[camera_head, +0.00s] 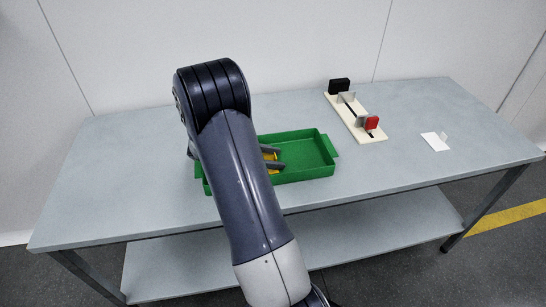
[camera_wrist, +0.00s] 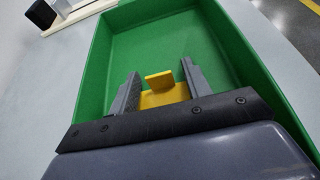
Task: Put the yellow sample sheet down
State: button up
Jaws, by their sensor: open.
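The yellow sample sheet (camera_wrist: 166,97) lies in the green tray (camera_wrist: 90,70) in the wrist view, with a small upright yellow tab (camera_wrist: 159,81) on it. My gripper (camera_wrist: 160,80) is open, with one finger on each side of the tab and a gap to each. In the head view, a bit of the yellow sheet (camera_head: 269,156) shows between the fingers of my gripper (camera_head: 280,158), inside the green tray (camera_head: 318,152). My arm hides the left part of the tray and much of the sheet.
A cream board (camera_head: 350,117) with a black block (camera_head: 339,86), grey plates and a red block (camera_head: 371,123) stands at the back right of the grey table (camera_head: 420,105). The right side of the tray is empty.

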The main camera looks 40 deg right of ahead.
jog(key=shift+r, duration=0.1)
jog(key=shift+w+a+r, duration=0.15)
jog(key=shift+a+r, duration=0.05)
jog(key=p+v, duration=0.1)
jog(key=v, duration=1)
jog(key=shift+a+r, duration=0.1)
jog(key=shift+a, duration=0.1)
jog(key=shift+c, duration=0.6)
